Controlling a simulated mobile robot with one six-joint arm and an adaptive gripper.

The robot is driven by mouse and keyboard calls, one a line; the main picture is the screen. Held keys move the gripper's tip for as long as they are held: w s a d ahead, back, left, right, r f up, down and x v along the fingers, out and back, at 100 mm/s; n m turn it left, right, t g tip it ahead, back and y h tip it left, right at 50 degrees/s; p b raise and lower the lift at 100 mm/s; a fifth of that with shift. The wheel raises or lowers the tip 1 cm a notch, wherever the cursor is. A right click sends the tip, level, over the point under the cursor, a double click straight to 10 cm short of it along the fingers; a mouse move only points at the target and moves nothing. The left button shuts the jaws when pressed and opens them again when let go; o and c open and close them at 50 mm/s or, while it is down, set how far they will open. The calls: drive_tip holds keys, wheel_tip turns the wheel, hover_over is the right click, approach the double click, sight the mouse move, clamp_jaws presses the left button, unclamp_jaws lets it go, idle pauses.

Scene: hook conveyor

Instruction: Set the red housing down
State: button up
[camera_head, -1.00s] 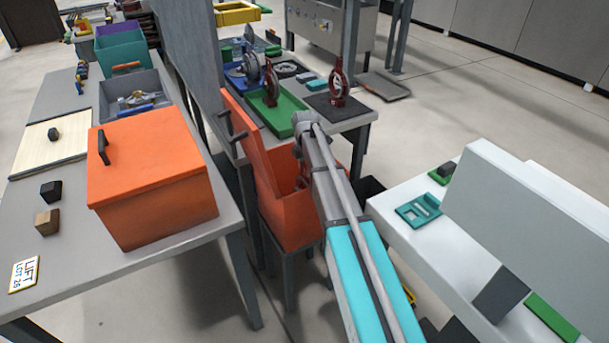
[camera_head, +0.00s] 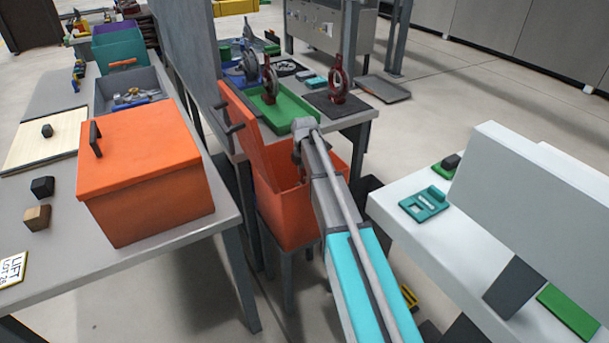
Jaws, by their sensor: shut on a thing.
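A dark red ring-shaped housing (camera_head: 338,82) stands upright on a dark mat (camera_head: 325,106) on the bench at the back. A second dark red ring-shaped part (camera_head: 269,82) stands in a green tray (camera_head: 290,108) to its left. My arm reaches forward from the bottom right to a joint above an open orange box (camera_head: 275,212). A grey piece below that joint hangs at the box's opening. My gripper is hidden behind the arm or the box, so I cannot see what it holds.
The orange box's raised lid (camera_head: 248,130) stands left of my arm. A closed orange box (camera_head: 145,180) and small blocks are on the left table. A white table (camera_head: 400,235) with a tall panel (camera_head: 515,200) is at the right. A grey partition (camera_head: 190,60) rises behind.

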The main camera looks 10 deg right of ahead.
drive_tip(key=shift+f+b, duration=1.9)
drive_tip(key=o, duration=1.3)
drive_tip(key=shift+o, duration=0.2)
drive_tip(key=shift+r, duration=0.15)
wheel_tip(320, 180, up, 12)
drive_tip(key=p, duration=1.2)
